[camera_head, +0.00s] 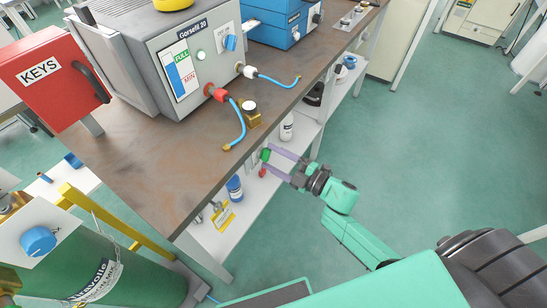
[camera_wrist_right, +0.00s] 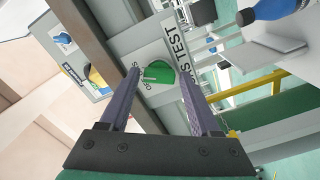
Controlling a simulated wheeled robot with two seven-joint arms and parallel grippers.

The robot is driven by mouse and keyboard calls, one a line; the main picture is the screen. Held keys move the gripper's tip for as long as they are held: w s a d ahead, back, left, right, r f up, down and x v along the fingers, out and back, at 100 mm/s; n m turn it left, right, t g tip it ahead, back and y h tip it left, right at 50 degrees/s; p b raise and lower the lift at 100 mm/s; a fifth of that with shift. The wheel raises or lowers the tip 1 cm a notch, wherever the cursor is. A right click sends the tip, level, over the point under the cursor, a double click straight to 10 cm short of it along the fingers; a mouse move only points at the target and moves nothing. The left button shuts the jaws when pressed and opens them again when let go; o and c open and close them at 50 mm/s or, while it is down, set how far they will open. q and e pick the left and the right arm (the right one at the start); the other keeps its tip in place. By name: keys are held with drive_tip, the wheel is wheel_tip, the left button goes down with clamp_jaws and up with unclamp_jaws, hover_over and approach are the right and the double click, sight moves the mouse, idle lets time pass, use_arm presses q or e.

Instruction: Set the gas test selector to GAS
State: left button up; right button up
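The gas test selector is a green knob (camera_wrist_right: 159,72) on a white panel (camera_wrist_right: 150,50) lettered "GAS TEST" in the right wrist view. A pale pointer mark on the knob faces left in that view; the small position words are too blurred to read surely. In the head view the green knob (camera_head: 265,154) shows just below the bench's front edge. My right gripper (camera_wrist_right: 158,78) is open, one finger on either side of the knob, with a gap visible at each side. In the head view my right gripper (camera_head: 268,161) reaches in from the right. My left gripper is not in view.
The brown bench top (camera_head: 150,150) overhangs the panel. A white shelf (camera_head: 255,195) below holds a blue-capped bottle (camera_head: 234,187) and a white bottle (camera_head: 287,127). A green cylinder (camera_head: 140,280) stands lower left, beside a yellow rail (camera_head: 95,215).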

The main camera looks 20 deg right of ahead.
drive_tip(key=shift+o, duration=0.2)
drive_tip(key=shift+d, duration=0.1)
drive_tip(key=v, duration=1.4)
drive_tip(key=shift+s+b, duration=0.25)
drive_tip(key=shift+b, duration=0.05)
drive_tip(key=shift+d, duration=0.1)
